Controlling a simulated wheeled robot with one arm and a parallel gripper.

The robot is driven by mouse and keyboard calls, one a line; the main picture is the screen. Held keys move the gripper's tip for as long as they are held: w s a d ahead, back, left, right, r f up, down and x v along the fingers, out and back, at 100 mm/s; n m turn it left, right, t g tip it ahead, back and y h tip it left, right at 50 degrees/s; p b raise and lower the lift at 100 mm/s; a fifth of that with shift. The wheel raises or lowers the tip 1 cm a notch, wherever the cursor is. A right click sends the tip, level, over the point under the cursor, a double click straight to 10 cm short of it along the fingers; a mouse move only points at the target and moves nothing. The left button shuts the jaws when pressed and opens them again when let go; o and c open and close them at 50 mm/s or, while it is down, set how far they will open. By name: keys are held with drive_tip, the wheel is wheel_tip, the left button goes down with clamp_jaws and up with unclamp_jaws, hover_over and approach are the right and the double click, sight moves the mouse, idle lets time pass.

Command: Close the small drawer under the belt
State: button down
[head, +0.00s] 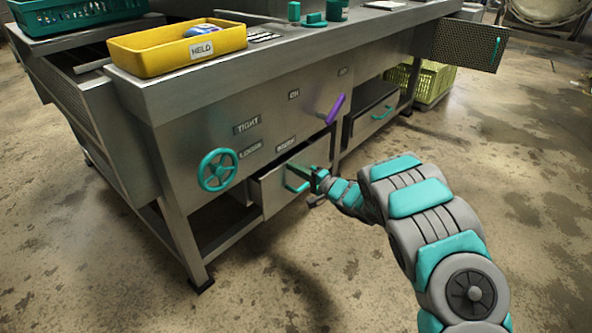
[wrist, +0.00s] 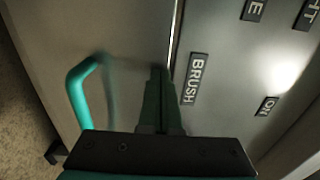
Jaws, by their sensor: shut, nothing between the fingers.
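The small drawer (head: 270,194) sits in the metal bench front and stands pulled out, with a gap at its top. Its teal handle (head: 297,178) is on the drawer front and also shows at the left of the wrist view (wrist: 78,95). My gripper (head: 314,176) is shut and empty, beside the handle and not around it. In the wrist view my fingers (wrist: 158,78) point at the drawer front's edge, near the BRUSH label (wrist: 194,79). I cannot tell whether they touch it.
A second drawer (head: 370,121) with a teal handle stands open to the right. A purple lever (head: 336,107) and a teal handwheel (head: 217,170) are on the bench front. A yellow HELD tray (head: 178,50) is on top. The floor in front is clear.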

sight(276, 158)
drive_tip(key=shift+w+a+r, duration=0.1)
drive_tip(key=shift+w+a, duration=0.05)
drive_tip(key=shift+a, duration=0.1)
drive_tip(key=p+x, duration=0.5)
drive_tip(key=x, duration=0.2)
drive_tip(key=shift+w+a+p, duration=0.1)
drive_tip(key=shift+a+p, duration=0.1)
drive_tip(key=shift+p, duration=0.15)
drive_tip(key=shift+w+a, duration=0.35)
drive_tip(key=shift+w, duration=0.1)
drive_tip(key=shift+r, duration=0.1)
drive_tip(key=shift+s+p, duration=0.1)
drive_tip(key=shift+p, duration=0.3)
